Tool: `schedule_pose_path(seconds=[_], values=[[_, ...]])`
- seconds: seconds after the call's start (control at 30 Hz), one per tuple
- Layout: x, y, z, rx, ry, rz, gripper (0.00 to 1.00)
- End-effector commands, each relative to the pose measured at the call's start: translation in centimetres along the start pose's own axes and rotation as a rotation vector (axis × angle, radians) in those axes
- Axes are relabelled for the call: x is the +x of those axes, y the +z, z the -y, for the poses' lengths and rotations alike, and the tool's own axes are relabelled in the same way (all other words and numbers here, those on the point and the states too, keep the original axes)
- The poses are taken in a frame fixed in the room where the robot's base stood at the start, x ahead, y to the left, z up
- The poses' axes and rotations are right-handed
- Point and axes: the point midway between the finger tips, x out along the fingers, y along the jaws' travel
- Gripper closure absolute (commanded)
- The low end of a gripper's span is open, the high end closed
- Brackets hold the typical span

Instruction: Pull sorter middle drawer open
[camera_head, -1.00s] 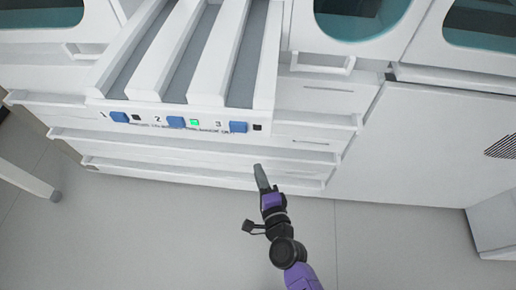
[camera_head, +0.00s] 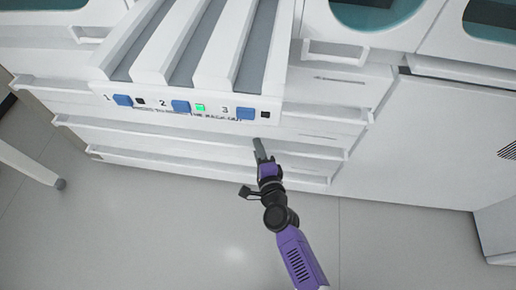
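The sorter (camera_head: 350,100) is a white cabinet with several long drawers stacked below the tube track. The middle drawer (camera_head: 200,138) has a long lipped handle edge and looks closed. My gripper (camera_head: 260,150), grey-tipped on a purple and black arm, is in front of the drawers, at the middle drawer's edge right of centre. Its fingertips overlap that edge in the picture; I cannot tell if they touch it. The finger gap is too small to judge.
The white tube track (camera_head: 185,90) with blue buttons numbered 1 to 3 juts out above the drawers; a green light shows by button 2. A white leg (camera_head: 35,170) stands at left. The grey floor (camera_head: 150,230) in front is clear.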

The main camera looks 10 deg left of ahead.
Motion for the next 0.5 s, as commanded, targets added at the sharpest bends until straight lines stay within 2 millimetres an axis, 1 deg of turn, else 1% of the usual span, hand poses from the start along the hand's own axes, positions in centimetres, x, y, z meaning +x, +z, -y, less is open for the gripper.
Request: schedule_pose_path(seconds=[0.03, 0.13, 0.5], values=[[-0.01, 0.0, 0.01, 0.0, 0.0, 0.0, 0.8], [-0.02, 0.0, 0.02, 0.0, 0.0, 0.0, 1.0], [-0.04, -0.01, -0.01, 0.0, 0.0, 0.0, 1.0]])
